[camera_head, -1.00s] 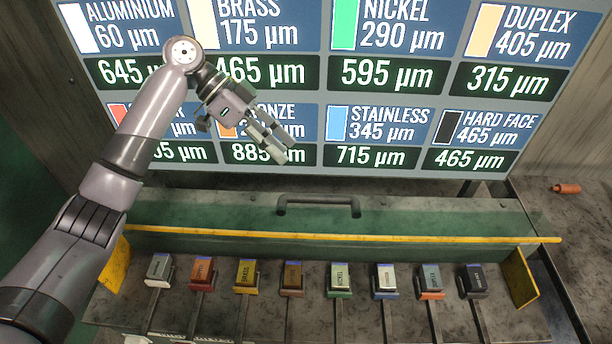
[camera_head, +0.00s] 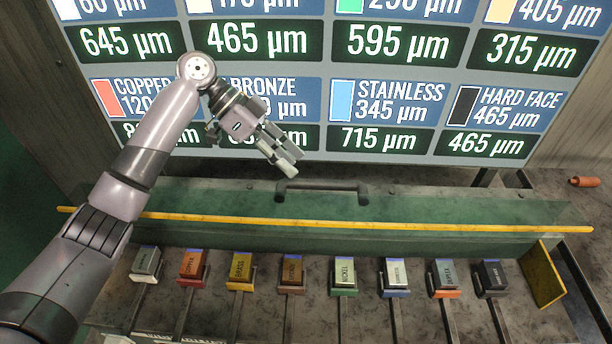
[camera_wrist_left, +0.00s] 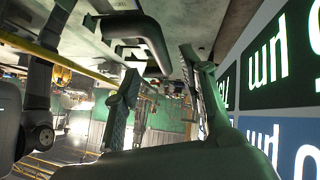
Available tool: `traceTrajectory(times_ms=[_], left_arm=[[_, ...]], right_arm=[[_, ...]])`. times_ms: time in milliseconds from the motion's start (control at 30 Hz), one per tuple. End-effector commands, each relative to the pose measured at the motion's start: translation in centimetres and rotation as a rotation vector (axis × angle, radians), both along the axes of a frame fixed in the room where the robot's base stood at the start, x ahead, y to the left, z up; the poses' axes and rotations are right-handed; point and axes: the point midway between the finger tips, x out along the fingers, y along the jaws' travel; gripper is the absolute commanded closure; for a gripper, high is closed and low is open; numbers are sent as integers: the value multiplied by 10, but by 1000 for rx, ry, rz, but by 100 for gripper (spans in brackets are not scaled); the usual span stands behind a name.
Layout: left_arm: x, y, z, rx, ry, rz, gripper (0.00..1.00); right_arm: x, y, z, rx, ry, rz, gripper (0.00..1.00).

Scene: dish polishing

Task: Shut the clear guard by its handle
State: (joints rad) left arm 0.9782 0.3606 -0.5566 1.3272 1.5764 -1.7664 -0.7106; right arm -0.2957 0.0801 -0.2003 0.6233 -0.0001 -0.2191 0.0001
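The clear guard (camera_head: 430,210) is a green-tinted see-through panel with a yellow bar along it, behind the row of blocks. Its dark handle (camera_head: 322,186) stands on the panel's upper part, and it also shows near the top of the left wrist view (camera_wrist_left: 140,32). My right gripper is not in view.
Several labelled blocks, among them a green-based nickel one (camera_head: 345,277), stand in a row in front of the guard. A yellow side plate (camera_head: 543,275) is at the right end. A large display board (camera_head: 385,115) stands behind. A small orange cylinder (camera_head: 584,181) lies at the far right.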

Motion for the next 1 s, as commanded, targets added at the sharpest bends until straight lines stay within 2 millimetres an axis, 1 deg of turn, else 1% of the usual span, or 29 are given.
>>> traceTrajectory(times_ms=[33, 100, 300, 500, 700, 1000], left_arm=[[-3, -6, -3, 0, 4, -2, 62], [-5, -14, -10, -1, 4, -2, 62], [-10, -33, -29, -1, 3, -1, 62], [-11, -39, -37, -1, -1, 1, 62], [-11, -39, -37, -1, -1, 1, 62], [-11, -39, -37, -1, 0, 0, 82]], right_arm=[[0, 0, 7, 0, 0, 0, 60], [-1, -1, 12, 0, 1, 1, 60], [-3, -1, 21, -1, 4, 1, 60], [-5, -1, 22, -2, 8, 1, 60], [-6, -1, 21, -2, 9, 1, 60], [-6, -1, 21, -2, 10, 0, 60]])
